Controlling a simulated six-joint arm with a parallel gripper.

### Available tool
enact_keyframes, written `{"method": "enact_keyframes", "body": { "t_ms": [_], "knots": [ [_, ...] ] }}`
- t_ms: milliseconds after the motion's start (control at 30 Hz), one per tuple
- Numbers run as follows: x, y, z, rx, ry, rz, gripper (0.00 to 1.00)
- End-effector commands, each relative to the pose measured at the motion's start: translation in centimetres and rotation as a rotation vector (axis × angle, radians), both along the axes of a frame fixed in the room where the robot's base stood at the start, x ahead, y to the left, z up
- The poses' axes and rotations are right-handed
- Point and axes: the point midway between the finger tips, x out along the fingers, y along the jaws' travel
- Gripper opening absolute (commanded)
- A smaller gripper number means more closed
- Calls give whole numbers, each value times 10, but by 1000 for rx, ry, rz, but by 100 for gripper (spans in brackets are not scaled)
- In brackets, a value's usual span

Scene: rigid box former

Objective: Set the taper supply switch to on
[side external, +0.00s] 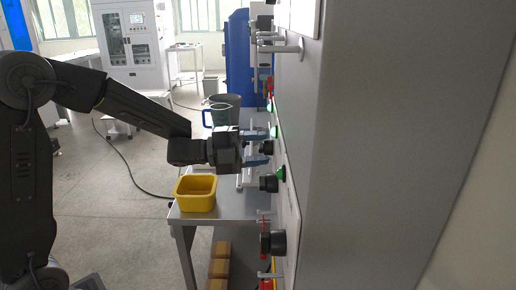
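The grey cabinet (400,130) on the right has its control panel seen almost edge-on, so no labels can be read. Several black knobs stick out of the panel. One black knob (267,147) is directly in front of my gripper (259,148). Another black knob (269,183) is below it, beside a green lamp (281,173). I cannot tell which knob is the taper supply switch or how any is turned. My gripper points right at the panel, its fingers apart, one above and one below the level of the upper knob. Contact with the knob cannot be made out.
A larger black rotary switch (278,243) is lower on the panel. A yellow bin (196,193) stands on a grey table (228,208) below my gripper. A jug with a blue handle (221,112) is behind. Brown boxes (219,268) lie under the table. Open floor is at the left.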

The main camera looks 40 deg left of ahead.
Motion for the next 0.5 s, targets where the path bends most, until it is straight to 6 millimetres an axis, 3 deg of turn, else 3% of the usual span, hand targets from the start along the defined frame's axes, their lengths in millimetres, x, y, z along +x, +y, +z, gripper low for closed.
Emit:
{"method": "enact_keyframes", "body": {
  "t_ms": [133,500],
  "knots": [
    [0,0,0,-1,1,0,60],
    [-6,7,-1,0,2,3,60]
  ]
}}
